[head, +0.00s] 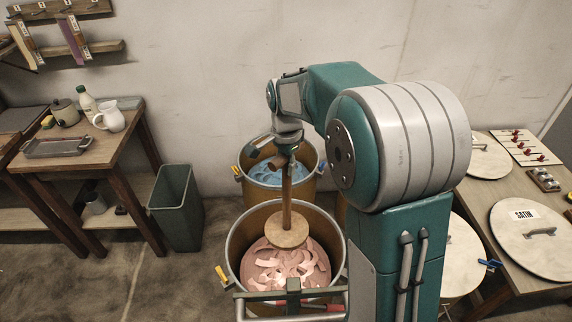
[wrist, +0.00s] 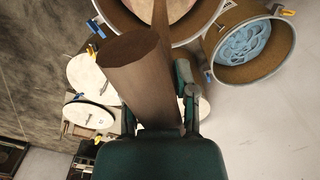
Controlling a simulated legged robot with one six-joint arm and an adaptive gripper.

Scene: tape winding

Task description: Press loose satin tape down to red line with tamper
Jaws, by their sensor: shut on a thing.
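The tamper (head: 287,200) has a wooden shaft and a round wooden disc, and it stands roughly upright in the front drum (head: 235,245). Its disc is at the far side of the loose pale pink tape (head: 300,265), which lies in curled strips; I cannot tell whether it presses on them. My gripper (head: 284,150) is shut on the tamper's handle above the drum. In the wrist view my gripper (wrist: 160,115) has its fingers on both sides of the thick wooden handle (wrist: 137,70). I cannot make out a red line inside the drum.
A second drum (head: 317,160) with blue tape (head: 270,177) stands just behind. A green bin (head: 177,215) and a wooden table (head: 85,160) with a tray and jugs are on the left. A lid marked SATIN (head: 540,258) lies on the right table.

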